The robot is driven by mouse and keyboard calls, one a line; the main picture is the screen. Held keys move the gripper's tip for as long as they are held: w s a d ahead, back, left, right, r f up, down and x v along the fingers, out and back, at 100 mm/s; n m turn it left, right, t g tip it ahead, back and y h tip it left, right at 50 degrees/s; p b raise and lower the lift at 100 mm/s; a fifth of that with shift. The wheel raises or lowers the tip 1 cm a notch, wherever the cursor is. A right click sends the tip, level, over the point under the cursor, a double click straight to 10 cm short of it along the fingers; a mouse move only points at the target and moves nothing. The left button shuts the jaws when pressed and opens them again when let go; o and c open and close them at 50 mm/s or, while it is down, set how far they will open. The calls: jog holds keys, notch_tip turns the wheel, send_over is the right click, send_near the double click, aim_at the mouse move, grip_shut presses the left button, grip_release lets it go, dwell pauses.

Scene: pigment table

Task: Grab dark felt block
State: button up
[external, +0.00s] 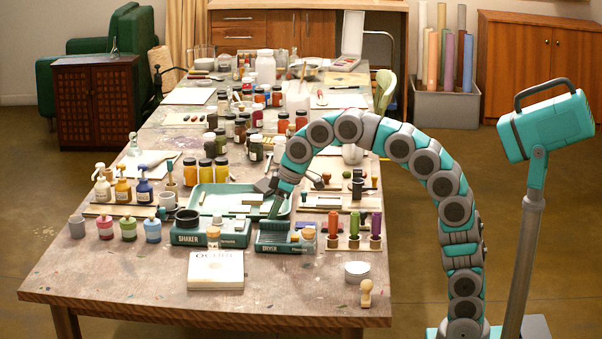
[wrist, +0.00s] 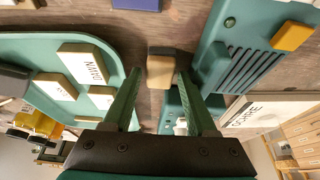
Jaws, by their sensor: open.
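A small tan block with a dark strip along one edge, possibly the dark felt block (wrist: 161,72), lies on the table between the tray and a ribbed teal unit in the wrist view. My gripper (wrist: 160,76) is open, with its two green fingers apart, one on each side of this block in the picture. I cannot tell how much height separates them. In the external view my gripper (external: 270,199) points down at the right end of the teal tray (external: 205,189), and the block cannot be made out there.
The tray holds pale labelled blocks (wrist: 82,64). A dark grey block (wrist: 12,79) lies at its edge. The ribbed teal unit (wrist: 233,50) is close on the right. Bottles and jars crowd the table behind; a white box (external: 215,270) stands in front.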

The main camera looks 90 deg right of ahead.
jog(key=shift+w+f, duration=0.1)
jog(key=shift+f, duration=0.1)
grip_shut()
dwell(0.3)
jog(key=shift+r, duration=0.1)
